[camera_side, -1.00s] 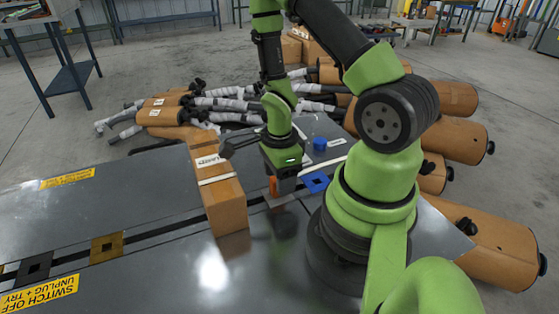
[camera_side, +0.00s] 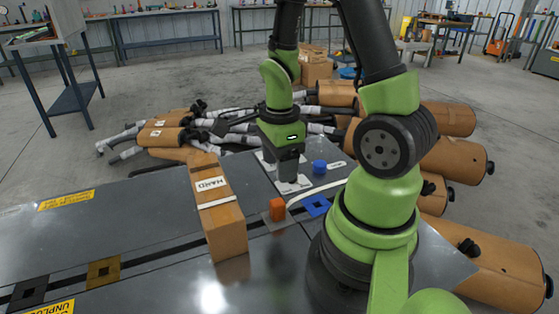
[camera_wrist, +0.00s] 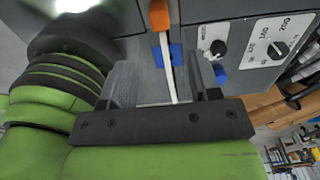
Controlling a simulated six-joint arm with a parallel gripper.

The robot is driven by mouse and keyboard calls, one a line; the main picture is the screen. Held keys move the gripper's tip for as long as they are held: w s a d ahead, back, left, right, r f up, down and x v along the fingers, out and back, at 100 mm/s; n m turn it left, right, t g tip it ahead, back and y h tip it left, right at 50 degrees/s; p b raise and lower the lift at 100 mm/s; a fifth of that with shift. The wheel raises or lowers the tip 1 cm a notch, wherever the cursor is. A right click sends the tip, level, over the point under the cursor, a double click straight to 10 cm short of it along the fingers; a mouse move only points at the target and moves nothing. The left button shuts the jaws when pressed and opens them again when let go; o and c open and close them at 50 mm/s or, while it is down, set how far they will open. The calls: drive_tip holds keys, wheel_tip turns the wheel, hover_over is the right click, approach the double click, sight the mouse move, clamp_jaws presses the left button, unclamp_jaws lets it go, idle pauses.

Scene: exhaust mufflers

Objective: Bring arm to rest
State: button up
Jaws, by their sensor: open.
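My gripper (camera_side: 289,181) hangs above the grey bench (camera_side: 120,220) in the side view, pointing down. It is open and empty. In the wrist view my gripper (camera_wrist: 163,75) shows two spread dark fingers.
A cardboard box (camera_side: 218,212) with a white strap stands left of the block. A blue knob (camera_side: 319,166) sits on a panel behind my gripper. Wrapped mufflers (camera_side: 170,134) lie piled behind the bench, and more (camera_side: 461,163) are stacked at the right. The bench's left side is mostly clear.

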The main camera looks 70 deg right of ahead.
drive_tip(key=shift+r, duration=0.1)
drive_tip(key=s+a+r+n+t+y, duration=0.1)
drive_tip(key=a+r+n+t, duration=0.2)
drive_tip(key=r+n, duration=0.6)
drive_tip(key=s+a+r+n+t+y, duration=0.1)
drive_tip(key=a+r+n+t, duration=0.3)
drive_tip(key=a+r+n, duration=0.4)
drive_tip(key=s+r+n, duration=0.1)
drive_tip(key=n, duration=0.5)
drive_tip(key=shift+s+a+r, duration=0.15)
drive_tip(key=shift+s+r, duration=0.05)
drive_tip(key=shift+r, duration=0.2)
